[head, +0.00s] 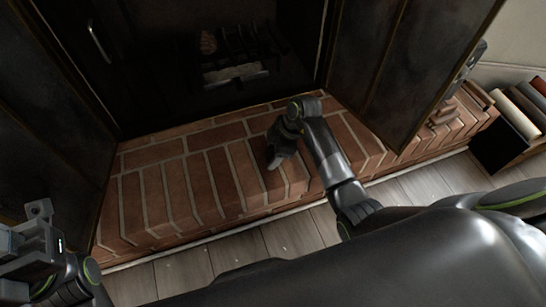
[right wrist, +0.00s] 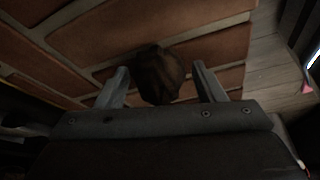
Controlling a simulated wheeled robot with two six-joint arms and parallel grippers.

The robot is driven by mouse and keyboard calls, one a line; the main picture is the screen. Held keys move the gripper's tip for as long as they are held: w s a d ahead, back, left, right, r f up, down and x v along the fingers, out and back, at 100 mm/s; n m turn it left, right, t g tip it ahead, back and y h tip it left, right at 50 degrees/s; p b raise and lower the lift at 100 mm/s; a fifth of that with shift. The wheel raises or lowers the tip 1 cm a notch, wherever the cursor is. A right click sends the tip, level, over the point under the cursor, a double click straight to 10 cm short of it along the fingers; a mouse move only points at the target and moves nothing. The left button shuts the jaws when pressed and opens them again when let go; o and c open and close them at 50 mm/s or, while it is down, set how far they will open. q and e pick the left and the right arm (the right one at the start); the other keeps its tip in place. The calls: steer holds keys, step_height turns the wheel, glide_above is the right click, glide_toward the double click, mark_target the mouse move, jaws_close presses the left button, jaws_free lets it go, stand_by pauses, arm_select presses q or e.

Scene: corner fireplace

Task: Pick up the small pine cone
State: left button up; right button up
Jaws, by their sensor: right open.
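The small pine cone (right wrist: 160,75) is a dark brown, rounded lump in the right wrist view, at the brick hearth. It lies between the two fingers of my right gripper (right wrist: 160,69), with a gap showing on each side. The fingers are apart and not closed on it. In the head view my right gripper (head: 274,161) points down at the brick hearth (head: 158,200), and the pine cone is hidden there behind the gripper. My left gripper (head: 38,224) is at the lower left edge, away from the hearth top; its jaw opening is unclear.
The dark firebox with a grate (head: 235,74) lies behind the hearth. Open dark doors (head: 405,60) flank it on both sides. A dark box of rolls (head: 515,122) stands at the right. The hearth left of my right gripper is clear.

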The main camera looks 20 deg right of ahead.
steer(key=shift+c, duration=0.2)
steer(key=shift+f, duration=0.1)
steer(key=c, duration=1)
